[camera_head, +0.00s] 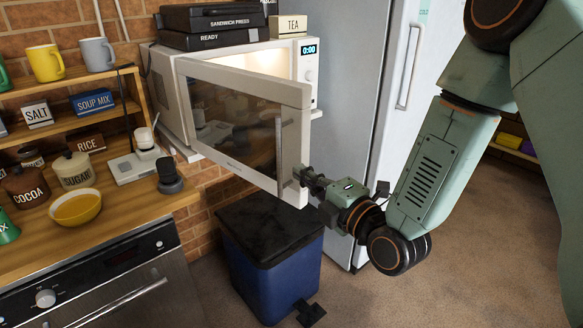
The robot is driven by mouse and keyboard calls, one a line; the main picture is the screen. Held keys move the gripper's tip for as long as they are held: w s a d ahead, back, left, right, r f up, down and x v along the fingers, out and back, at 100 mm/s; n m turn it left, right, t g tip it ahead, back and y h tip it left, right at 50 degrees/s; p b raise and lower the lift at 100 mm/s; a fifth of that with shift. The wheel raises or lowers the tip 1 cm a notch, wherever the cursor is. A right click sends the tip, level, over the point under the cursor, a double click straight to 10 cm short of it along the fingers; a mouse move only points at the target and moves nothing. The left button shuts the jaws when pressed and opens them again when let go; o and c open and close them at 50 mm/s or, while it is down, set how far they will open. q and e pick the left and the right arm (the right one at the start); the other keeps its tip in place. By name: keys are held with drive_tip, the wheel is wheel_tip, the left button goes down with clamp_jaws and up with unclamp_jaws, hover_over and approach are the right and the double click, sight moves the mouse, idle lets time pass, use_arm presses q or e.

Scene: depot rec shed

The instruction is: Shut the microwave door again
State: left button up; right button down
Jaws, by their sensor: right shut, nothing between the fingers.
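The white microwave (309,75) stands on a wall shelf, with a lit interior and a display reading 0:00. Its door (232,115) is open and swung out toward me, with a dark window and a vertical handle (279,150) near its free edge. My right gripper (304,176) is shut and empty. Its fingertips are at the lower free edge of the door, close to the handle's lower end. I cannot tell whether they touch it. My left gripper is not in view.
Black boxes (212,39) and a TEA box (289,26) sit on the microwave. A blue bin (273,268) with a black lid stands below the door. A tall fridge (394,75) is behind my right arm. A wooden counter (110,218) with jars and a yellow bowl (76,208) is at left.

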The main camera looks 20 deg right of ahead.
sight(292, 165)
drive_tip(key=x, duration=0.4)
drive_tip(key=shift+w+a, duration=0.15)
drive_tip(key=shift+w, duration=0.15)
drive_tip(key=shift+s+d, duration=0.1)
drive_tip(key=shift+d, duration=0.1)
